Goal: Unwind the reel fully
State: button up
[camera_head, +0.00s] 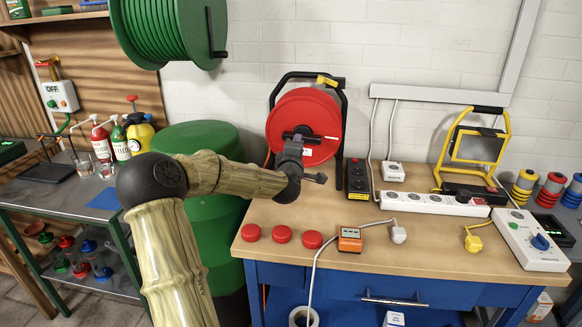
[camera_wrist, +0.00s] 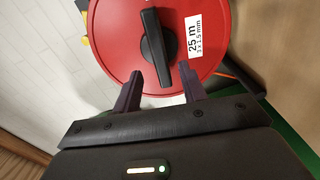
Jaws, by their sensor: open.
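The red cable reel (camera_head: 306,106) stands upright in a black frame at the back left of the workbench. It fills the top of the wrist view (camera_wrist: 112,38), with a white label (camera_wrist: 195,36) reading 25 m. A black bar handle (camera_wrist: 152,38) crosses the middle of its face. My gripper (camera_wrist: 161,75) is open, with its dark fingers on either side of the handle's lower end and a gap on each side. In the head view my gripper (camera_head: 297,136) is in front of the reel and partly hides the handle. I cannot tell how deep the fingers reach.
A black socket box (camera_head: 356,180), a white power strip (camera_head: 430,204) and a work lamp (camera_head: 476,145) stand right of the reel. Red caps (camera_head: 282,234) and an orange meter (camera_head: 349,239) lie along the front. A green hose reel (camera_head: 168,28) hangs at upper left.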

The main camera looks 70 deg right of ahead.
jog(key=s+a, duration=0.1)
jog(key=a, duration=0.9)
jog(key=shift+s, duration=0.3)
jog(key=shift+w, duration=0.1)
